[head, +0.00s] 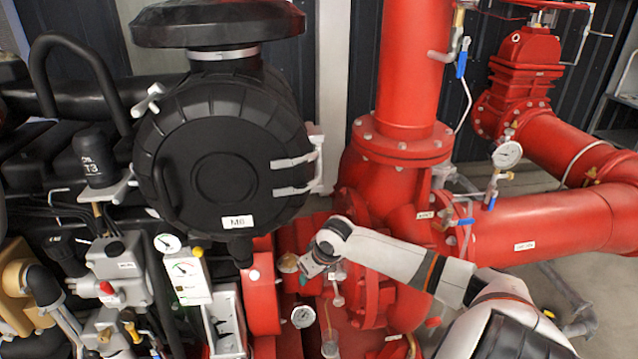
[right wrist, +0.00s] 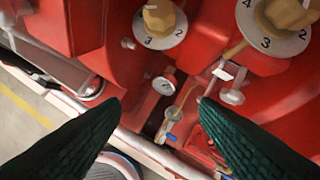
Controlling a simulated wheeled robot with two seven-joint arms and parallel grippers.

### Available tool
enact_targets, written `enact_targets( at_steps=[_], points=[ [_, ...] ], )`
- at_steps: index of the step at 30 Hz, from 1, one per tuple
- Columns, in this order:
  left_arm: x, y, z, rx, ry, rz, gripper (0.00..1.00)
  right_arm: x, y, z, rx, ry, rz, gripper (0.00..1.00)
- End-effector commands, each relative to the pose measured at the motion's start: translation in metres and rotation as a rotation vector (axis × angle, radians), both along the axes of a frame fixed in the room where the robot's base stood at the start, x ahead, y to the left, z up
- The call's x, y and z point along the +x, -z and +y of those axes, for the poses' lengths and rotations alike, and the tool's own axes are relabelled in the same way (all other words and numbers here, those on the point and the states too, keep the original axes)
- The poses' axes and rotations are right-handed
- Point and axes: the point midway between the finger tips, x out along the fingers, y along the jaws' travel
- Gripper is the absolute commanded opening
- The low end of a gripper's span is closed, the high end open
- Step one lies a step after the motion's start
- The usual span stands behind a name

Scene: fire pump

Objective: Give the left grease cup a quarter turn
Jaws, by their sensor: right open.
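Two brass grease cups on white numbered dials show at the top of the right wrist view. The left grease cup (right wrist: 160,19) sits above the gap between my fingers, with 2 and 3 readable on its dial. The right grease cup (right wrist: 284,14) is cut by the top edge. In the head view the left cup (head: 288,262) shows just left of my right gripper (head: 306,279). My left gripper is out of view.
A small gauge (right wrist: 164,84) sits below the left cup, beyond the fingers. A valve with a blue handle (right wrist: 171,137) is lower. A black round housing (head: 222,165) stands left of my arm. Red pipework (head: 402,70) rises behind it.

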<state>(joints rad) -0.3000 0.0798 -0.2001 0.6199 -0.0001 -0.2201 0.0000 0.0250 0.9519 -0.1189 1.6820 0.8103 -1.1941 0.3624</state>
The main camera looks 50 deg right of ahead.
Motion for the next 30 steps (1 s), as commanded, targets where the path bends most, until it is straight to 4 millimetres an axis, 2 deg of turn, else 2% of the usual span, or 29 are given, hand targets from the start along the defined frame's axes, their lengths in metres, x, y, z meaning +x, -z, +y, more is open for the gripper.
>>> enact_targets(
  at_steps=[6, 19, 22, 25, 30],
  points=[
    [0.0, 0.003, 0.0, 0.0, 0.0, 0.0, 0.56, -0.016, 0.001, 0.003, 0.0, -0.001, 0.0, 0.56],
    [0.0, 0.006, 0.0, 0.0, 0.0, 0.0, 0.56, -0.017, 0.002, 0.004, 0.009, -0.007, -0.006, 0.56],
    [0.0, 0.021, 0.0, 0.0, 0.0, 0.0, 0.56, -0.013, 0.012, 0.008, 0.049, -0.055, -0.039, 0.56],
    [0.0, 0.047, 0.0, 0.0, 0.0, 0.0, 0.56, -0.005, 0.023, 0.011, 0.113, -0.151, -0.128, 0.56],
    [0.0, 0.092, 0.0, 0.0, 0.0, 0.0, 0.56, 0.006, 0.024, 0.0, 0.172, -0.314, -0.392, 0.56]
  ],
)
